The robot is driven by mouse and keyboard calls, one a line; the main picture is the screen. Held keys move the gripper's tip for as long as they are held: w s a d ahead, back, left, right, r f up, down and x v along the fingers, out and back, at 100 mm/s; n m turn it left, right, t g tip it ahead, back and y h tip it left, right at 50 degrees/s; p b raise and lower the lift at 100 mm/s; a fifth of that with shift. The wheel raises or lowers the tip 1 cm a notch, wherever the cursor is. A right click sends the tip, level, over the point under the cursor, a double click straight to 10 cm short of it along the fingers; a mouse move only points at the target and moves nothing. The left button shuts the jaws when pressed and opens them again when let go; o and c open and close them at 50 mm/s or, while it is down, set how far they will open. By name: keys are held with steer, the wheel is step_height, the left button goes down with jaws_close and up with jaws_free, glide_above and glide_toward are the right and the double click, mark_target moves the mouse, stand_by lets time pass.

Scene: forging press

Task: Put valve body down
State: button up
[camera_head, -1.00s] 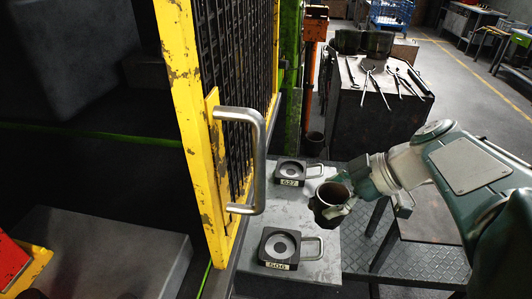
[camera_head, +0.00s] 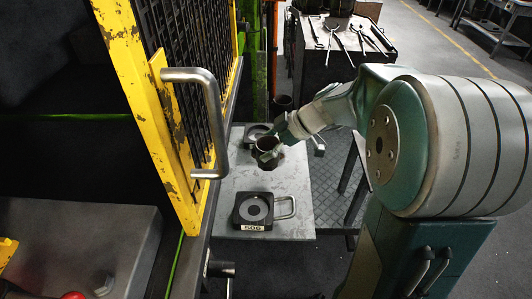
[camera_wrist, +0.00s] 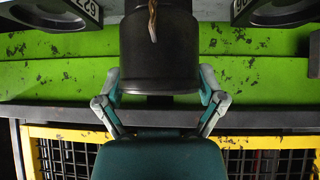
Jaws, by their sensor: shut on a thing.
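The valve body (camera_head: 266,145) is a dark, hollow, cup-like piece. My gripper (camera_head: 268,156) is shut on it above the grey table (camera_head: 225,189). In the wrist view the valve body (camera_wrist: 160,55) is a dark cylinder between the two fingers of my gripper (camera_wrist: 158,88). In the body camera view it partly covers the far dark plate (camera_head: 255,132), marked 627 in the wrist view. The near plate (camera_head: 241,213), marked 506 or 606, has a round recess and a handle. I cannot tell how high the valve body is above the table.
A yellow mesh guard door (camera_head: 150,130) with a metal handle (camera_head: 215,120) stands close on the left of the table. A dark bench (camera_head: 330,73) with tongs is behind. The tabletop between the two plates looks clear.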

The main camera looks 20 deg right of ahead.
step_height(320, 180, down, 3)
steer(key=shift+d+f, duration=0.1)
steer(key=o, duration=1)
steer(key=v, duration=1.1)
steer(key=shift+s+a+r+m+t+h, duration=0.3)
steer(key=shift+s+a+m+h, duration=1)
steer(key=shift+s+m, duration=1.35)
steer(key=shift+s+a+r+m+t+h, duration=0.1)
steer(key=shift+s+a+m+t+h, duration=0.25)
steer(key=shift+s+a+m+h, duration=2)
steer(key=shift+s+d+r+m+t+h, duration=0.15)
steer(key=shift+s+m+t+h, duration=0.3)
steer(key=shift+s+m, duration=2.5)
steer(key=shift+s+a+n, duration=0.1)
steer(key=shift+s+n, duration=0.75)
steer(key=shift+n, duration=0.1)
